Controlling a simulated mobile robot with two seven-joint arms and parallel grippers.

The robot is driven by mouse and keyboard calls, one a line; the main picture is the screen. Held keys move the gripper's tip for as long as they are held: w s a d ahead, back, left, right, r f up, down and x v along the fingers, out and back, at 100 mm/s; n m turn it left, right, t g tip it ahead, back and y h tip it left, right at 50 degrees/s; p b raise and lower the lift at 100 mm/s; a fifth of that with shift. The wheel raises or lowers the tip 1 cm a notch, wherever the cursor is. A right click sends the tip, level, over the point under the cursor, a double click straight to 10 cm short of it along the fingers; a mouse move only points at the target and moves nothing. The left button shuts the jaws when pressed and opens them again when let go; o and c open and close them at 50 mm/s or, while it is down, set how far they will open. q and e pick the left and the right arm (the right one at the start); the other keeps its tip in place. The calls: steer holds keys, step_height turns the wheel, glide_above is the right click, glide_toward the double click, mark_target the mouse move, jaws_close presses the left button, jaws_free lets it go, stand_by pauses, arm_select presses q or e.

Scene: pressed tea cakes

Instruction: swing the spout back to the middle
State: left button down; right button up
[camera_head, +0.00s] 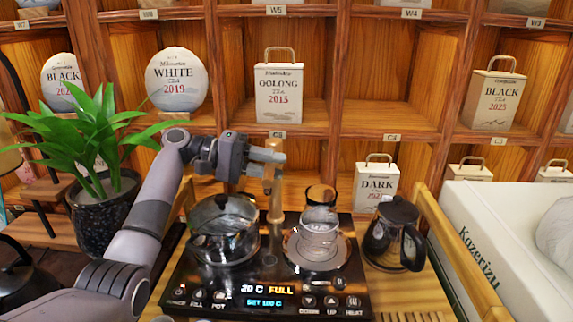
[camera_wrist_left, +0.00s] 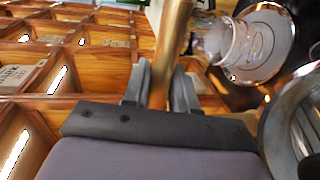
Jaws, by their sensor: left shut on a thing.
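The brass-coloured spout (camera_head: 275,212) rises at the back of the black tea stove (camera_head: 190,272), between the glass pot (camera_head: 225,230) and the glass pitcher (camera_head: 318,235). My left gripper (camera_head: 268,158) is shut on its upper part, which the fingers partly hide. The left wrist view shows the spout (camera_wrist_left: 173,35) as a golden bar between the two fingers (camera_wrist_left: 160,88). I cannot tell exactly which way its outlet points. The lidded pot sits on the left of the stove and the pitcher on the right plate. My right gripper is not in view.
A dark kettle (camera_head: 394,235) stands right of the stove. A potted plant (camera_head: 103,200) is on the left, close to my left arm. Wooden shelves with tea packages, such as the Oolong box (camera_head: 279,93), stand behind. A white box (camera_head: 515,245) fills the right.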

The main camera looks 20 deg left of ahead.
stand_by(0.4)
arm_select(q)
steer(key=c, duration=1.1)
jaws_free()
steer(key=shift+o, duration=0.2)
steer(key=b+v, duration=0.1)
steer(key=v, duration=0.6)
